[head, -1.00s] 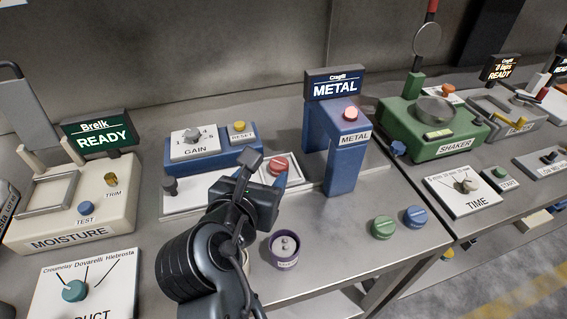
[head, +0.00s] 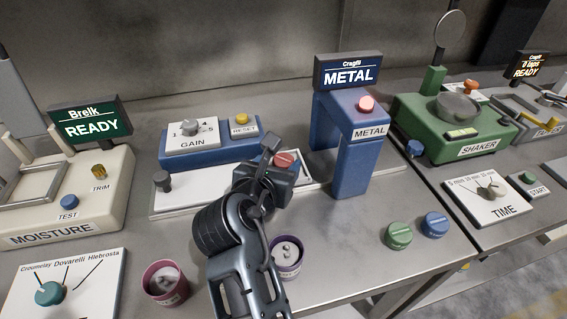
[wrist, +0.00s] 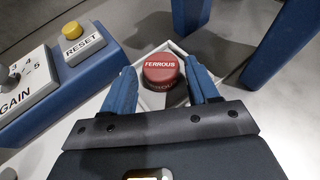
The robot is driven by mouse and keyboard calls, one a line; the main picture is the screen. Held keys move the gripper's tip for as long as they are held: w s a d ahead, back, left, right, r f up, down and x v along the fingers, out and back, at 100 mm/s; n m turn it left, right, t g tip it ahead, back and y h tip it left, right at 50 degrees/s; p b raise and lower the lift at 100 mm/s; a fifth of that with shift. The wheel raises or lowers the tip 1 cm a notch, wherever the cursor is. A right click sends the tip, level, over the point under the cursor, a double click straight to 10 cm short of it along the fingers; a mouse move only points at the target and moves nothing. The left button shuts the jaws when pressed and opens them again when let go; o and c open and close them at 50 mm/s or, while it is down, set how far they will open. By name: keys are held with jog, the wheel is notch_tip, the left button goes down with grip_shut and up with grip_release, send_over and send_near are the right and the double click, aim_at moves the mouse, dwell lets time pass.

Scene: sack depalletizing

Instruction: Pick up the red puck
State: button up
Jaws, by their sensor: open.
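The red puck (wrist: 160,70), labelled FERROUS, sits in a white-rimmed tray (wrist: 190,48) in the wrist view. In the head view the puck (head: 284,160) shows just beyond my gripper, partly hidden by it. My gripper (wrist: 163,88) is open, with one blue finger on each side of the puck's near part. I cannot tell whether either finger touches it. In the head view my gripper (head: 272,165) is over the tray, left of the blue METAL arch.
The blue METAL arch (head: 350,150) stands close on the right. The blue GAIN and RESET box (head: 210,148) is at the left. A green puck (head: 398,235) and blue puck (head: 434,224) lie at front right. A purple cup (head: 287,262) and a pink cup (head: 165,283) stand in front.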

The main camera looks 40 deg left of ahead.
jog(key=shift+x, duration=0.85)
jog(key=shift+r, duration=0.1)
jog(key=c, duration=0.9)
